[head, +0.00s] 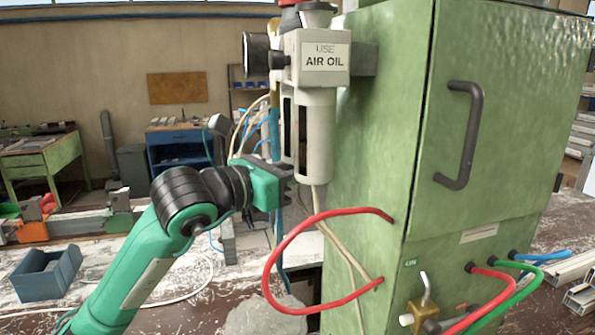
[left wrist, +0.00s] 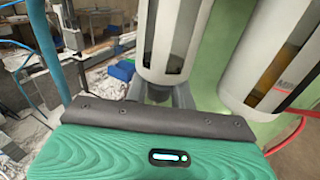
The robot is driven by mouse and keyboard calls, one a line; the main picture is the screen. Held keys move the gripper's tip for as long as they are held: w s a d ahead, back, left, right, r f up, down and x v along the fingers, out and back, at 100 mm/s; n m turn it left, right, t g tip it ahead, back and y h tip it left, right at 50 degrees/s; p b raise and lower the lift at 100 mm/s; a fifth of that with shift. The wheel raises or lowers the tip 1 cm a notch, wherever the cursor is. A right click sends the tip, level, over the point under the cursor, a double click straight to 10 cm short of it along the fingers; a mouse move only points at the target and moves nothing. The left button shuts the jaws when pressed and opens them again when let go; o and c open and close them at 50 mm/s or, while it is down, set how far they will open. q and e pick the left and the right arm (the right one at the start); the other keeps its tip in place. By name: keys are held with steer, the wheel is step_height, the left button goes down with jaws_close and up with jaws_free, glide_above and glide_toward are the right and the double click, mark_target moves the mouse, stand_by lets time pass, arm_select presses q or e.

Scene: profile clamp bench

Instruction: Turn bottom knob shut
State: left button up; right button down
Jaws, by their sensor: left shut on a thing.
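The air-oil unit (head: 318,60), labelled "USE AIR OIL", is fixed to the left side of the green cabinet, with two bowls hanging below it. In the left wrist view, a small dark knob (left wrist: 158,93) shows under the nearer bowl (left wrist: 172,40), mostly hidden by the bowl and my gripper. My left gripper (head: 287,169) is at the bottom of the bowls, coming from the left. In the left wrist view its fingers (left wrist: 158,97) stand on both sides of the knob and are shut on it. The knob's turn position cannot be seen. My right gripper is not in view.
The green cabinet (head: 385,130) stands close on the right. A red hose (head: 275,260) loops out just below my gripper. A brass valve (head: 425,308) marked "ON" sits low on the cabinet front. A blue bin (head: 45,275) stands on the bench at left.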

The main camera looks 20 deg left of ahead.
arm_select(q)
steer(key=o, duration=1)
steer(key=shift+c, duration=0.2)
steer(key=shift+s+a+f, duration=0.1)
steer(key=shift+s+a, duration=0.1)
steer(key=shift+s, duration=0.1)
steer(key=b+v, duration=0.5)
steer(key=v, duration=0.8)
steer(key=shift+b, duration=0.35)
steer(key=shift+o, duration=0.2)
